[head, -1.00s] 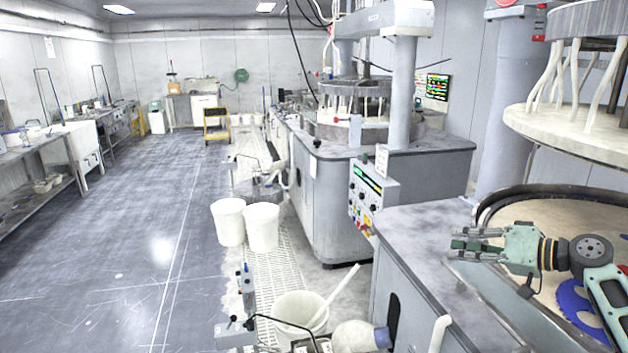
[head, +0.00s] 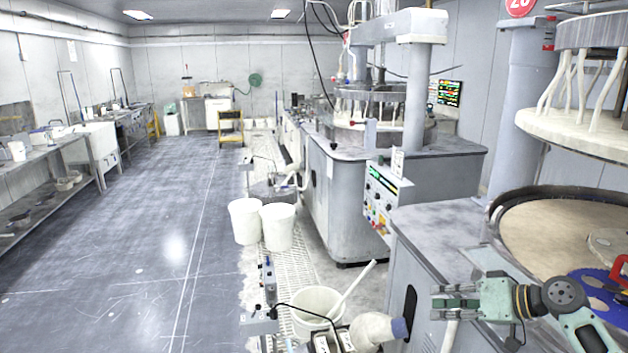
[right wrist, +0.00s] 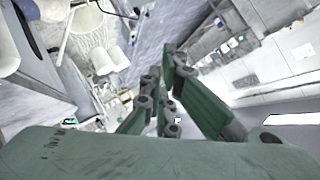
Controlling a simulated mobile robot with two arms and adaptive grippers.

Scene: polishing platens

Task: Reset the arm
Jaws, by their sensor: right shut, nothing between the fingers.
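My right gripper (head: 447,302) is at the lower right of the head view, its fingers pointing left. It is shut and empty, in front of the near machine's grey side and below its worktop edge. Its green fingers (right wrist: 165,100) also show in the right wrist view, with the floor and machines beyond them. My right forearm runs off to the lower right of the head view. My left gripper is not in the head view.
The near polishing machine has a round tan platen (head: 550,235) with a blue disc (head: 598,286) on it. Two white buckets (head: 262,223) stand on the floor left of the machines, and another bucket (head: 313,305) holds a stick. The floor (head: 130,250) at left is clear.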

